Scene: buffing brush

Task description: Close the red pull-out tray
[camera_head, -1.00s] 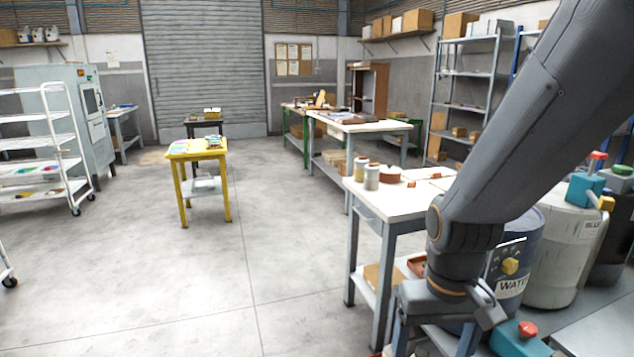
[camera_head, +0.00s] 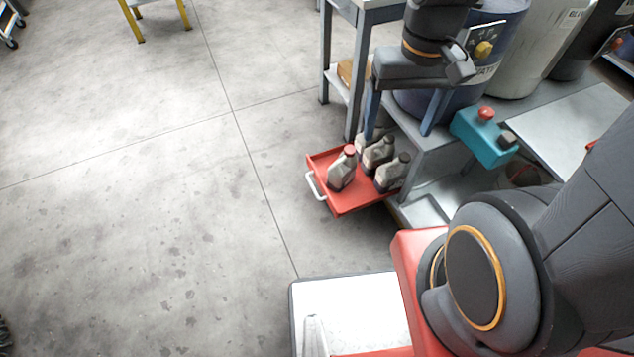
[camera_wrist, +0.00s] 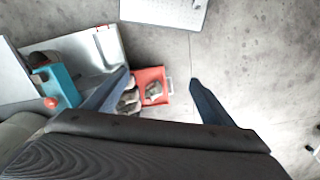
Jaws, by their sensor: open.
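The red pull-out tray (camera_head: 348,205) is pulled out at the low side of the grey metal bench in the head view. It has a white handle (camera_head: 316,185) on its outer left end and holds several grey bottles (camera_head: 377,154), one with a red cap (camera_head: 343,168). In the wrist view the tray (camera_wrist: 160,73) and its handle (camera_wrist: 169,87) show below, between the fingers. My gripper (camera_wrist: 161,84) is open and empty, with its blue-grey fingers apart. In the head view its fingers (camera_head: 402,113) hang high above the tray, apart from it, near the blue barrel.
A blue barrel (camera_head: 425,102) and a pale barrel (camera_head: 535,45) stand on the bench. A teal box with a red button (camera_head: 485,135) sits on the bench's front edge. A table leg (camera_head: 357,85) stands close behind the tray. The floor left of the tray is clear.

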